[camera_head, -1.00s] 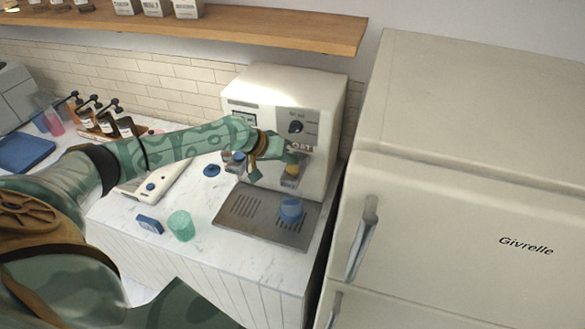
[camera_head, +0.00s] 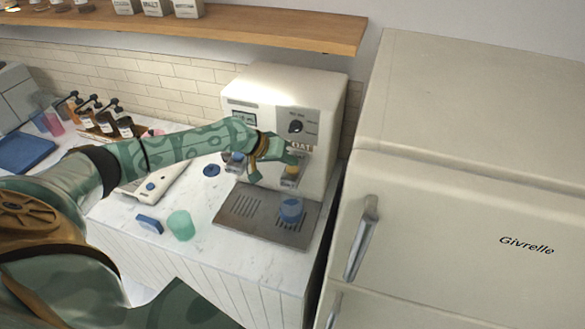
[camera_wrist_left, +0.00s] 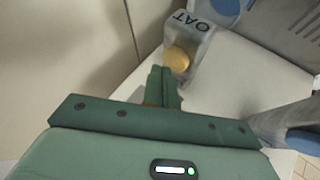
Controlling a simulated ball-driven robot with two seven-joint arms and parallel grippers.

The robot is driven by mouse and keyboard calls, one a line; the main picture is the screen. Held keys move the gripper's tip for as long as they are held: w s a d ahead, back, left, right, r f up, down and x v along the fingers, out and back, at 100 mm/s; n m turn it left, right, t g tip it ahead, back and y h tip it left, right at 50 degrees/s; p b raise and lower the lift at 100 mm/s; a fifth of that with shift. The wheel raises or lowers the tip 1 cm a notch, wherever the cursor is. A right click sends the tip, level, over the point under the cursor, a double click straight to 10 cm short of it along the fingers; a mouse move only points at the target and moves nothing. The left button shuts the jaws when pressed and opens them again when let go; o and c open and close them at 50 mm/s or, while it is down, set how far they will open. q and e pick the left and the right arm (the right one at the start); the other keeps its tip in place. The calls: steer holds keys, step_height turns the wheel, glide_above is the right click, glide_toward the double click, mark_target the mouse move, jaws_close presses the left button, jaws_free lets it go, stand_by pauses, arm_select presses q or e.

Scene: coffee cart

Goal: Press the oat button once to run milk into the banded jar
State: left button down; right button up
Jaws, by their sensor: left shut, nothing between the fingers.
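The coffee machine (camera_head: 316,95) stands on the counter with an OAT label (camera_head: 300,147) on its front. Below the label, the oat dispenser carries a yellow-orange button (camera_head: 292,170), which also shows in the left wrist view (camera_wrist_left: 178,58). A blue jar (camera_head: 291,210) stands upright on the drip tray under this dispenser; I cannot make out a band on it. My left gripper (camera_head: 297,159) is shut and empty at the oat dispenser. In the left wrist view its fingertips (camera_wrist_left: 163,72) are close beside the button; I cannot tell whether they touch it. My right gripper is out of view.
The drip tray (camera_head: 243,210) is bare on its left part. A green cup (camera_head: 181,225), a blue block (camera_head: 150,224) and a scale-like white device (camera_head: 158,183) are on the counter. A tall fridge (camera_head: 460,180) stands close on the right. A wooden shelf (camera_head: 250,27) hangs above.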

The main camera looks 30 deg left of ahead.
mark_target(288, 170)
arm_select(q)
steer(key=shift+f+b, duration=0.35)
steer(key=shift+f, duration=0.35)
stand_by(0.6)
stand_by(0.4)
steer(key=shift+r+p, duration=1)
step_height(288, 170, up, 5)
steer(key=p, duration=0.5)
stand_by(0.5)
